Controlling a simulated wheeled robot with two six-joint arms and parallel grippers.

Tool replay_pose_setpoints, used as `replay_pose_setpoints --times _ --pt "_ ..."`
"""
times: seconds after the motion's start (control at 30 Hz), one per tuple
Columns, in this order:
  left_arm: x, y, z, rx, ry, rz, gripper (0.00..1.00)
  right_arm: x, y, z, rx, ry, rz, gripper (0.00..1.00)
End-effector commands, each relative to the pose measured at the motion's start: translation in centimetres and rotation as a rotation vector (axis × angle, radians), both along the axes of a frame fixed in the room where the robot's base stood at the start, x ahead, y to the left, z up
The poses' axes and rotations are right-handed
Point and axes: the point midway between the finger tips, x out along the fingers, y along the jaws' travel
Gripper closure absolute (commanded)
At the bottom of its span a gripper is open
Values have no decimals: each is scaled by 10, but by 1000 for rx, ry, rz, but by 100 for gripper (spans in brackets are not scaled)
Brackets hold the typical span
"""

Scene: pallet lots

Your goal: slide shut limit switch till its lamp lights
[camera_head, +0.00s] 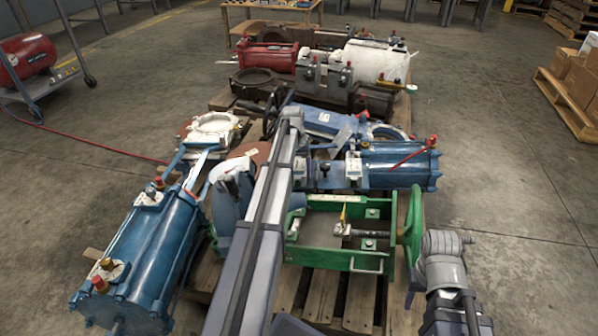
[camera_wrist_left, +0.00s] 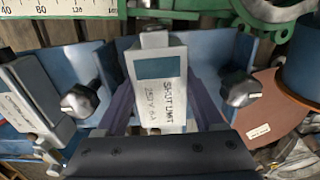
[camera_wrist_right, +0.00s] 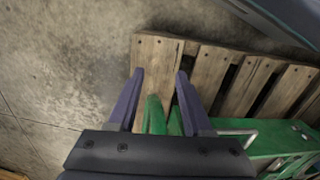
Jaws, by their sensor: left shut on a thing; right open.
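The shut limit switch (camera_wrist_left: 160,85) is a pale box labelled "SHUT LIMIT", upside down in the left wrist view. My left gripper (camera_wrist_left: 160,103) is shut on it, one finger on each side. I cannot make out a lit lamp. In the head view my arm hides the switch. My right gripper (camera_wrist_right: 160,74) is open, its fingers on either side of the rim of a green handwheel (camera_wrist_right: 154,114), which also shows in the head view (camera_head: 415,226).
A second pale box (camera_wrist_left: 28,98) and another knob (camera_wrist_left: 80,100) are left of the switch. A green frame (camera_head: 325,258) with a scale and yellow pointer (camera_head: 343,213) stands on the pallet (camera_head: 345,305).

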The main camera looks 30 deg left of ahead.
Motion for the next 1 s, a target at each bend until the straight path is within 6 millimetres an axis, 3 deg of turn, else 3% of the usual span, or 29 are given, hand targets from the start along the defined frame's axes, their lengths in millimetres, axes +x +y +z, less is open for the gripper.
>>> replay_pose_setpoints --times 0.6,0.63,0.87,1.0 --pt "4 -8 1 -1 0 0 100 0 0 1 0 0 0 50" --pt "4 -8 1 -1 0 0 27 0 0 1 0 0 0 50" --pt "4 -8 1 0 0 0 3 0 0 1 0 0 0 50" --pt "3 -7 1 0 0 0 3 0 0 1 0 0 0 50"
